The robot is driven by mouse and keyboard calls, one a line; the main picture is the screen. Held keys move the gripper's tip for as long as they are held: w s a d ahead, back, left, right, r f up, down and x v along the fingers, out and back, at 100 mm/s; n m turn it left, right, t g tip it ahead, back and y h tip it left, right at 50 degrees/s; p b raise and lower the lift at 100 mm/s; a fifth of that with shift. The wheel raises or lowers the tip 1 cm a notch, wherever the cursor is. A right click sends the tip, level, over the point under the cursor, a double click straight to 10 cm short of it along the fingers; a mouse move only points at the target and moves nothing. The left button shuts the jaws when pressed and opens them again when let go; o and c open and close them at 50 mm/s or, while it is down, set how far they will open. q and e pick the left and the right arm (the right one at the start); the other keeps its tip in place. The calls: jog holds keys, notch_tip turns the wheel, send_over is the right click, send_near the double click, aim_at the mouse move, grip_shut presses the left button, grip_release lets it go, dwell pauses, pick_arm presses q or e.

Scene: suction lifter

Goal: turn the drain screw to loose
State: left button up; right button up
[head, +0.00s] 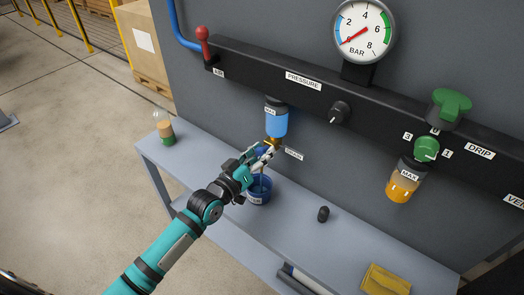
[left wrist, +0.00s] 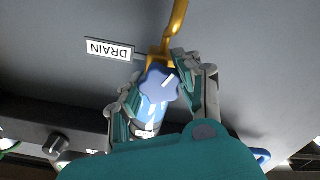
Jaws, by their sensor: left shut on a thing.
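The drain screw (left wrist: 160,82) is a blue lobed knob with a white mark line, under the blue filter bowl (head: 276,122). The bowl also shows behind the screw in the left wrist view (left wrist: 152,114). A brass drain spout (left wrist: 174,28) runs out beside the screw, next to the DRAIN label (head: 294,154). My left gripper (head: 264,153) reaches up from below and is shut on the drain screw, with a finger on each side in the left wrist view (left wrist: 163,84). My fingers cover most of the screw in the head view. My right gripper is not in view.
A blue cup (head: 259,191) stands on the grey bench (head: 330,246) just below my left gripper. A black cap (head: 323,214), a yellow cloth (head: 386,281) and a small bottle (head: 165,128) rest on the bench. The black manifold (head: 250,66) carries a pressure gauge (head: 364,30).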

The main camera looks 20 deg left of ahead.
pick_arm(q)
jog(key=shift+f+n, duration=0.15)
jog(key=shift+n, duration=0.45)
jog(key=o, duration=1.2)
jog(key=v, duration=1.2)
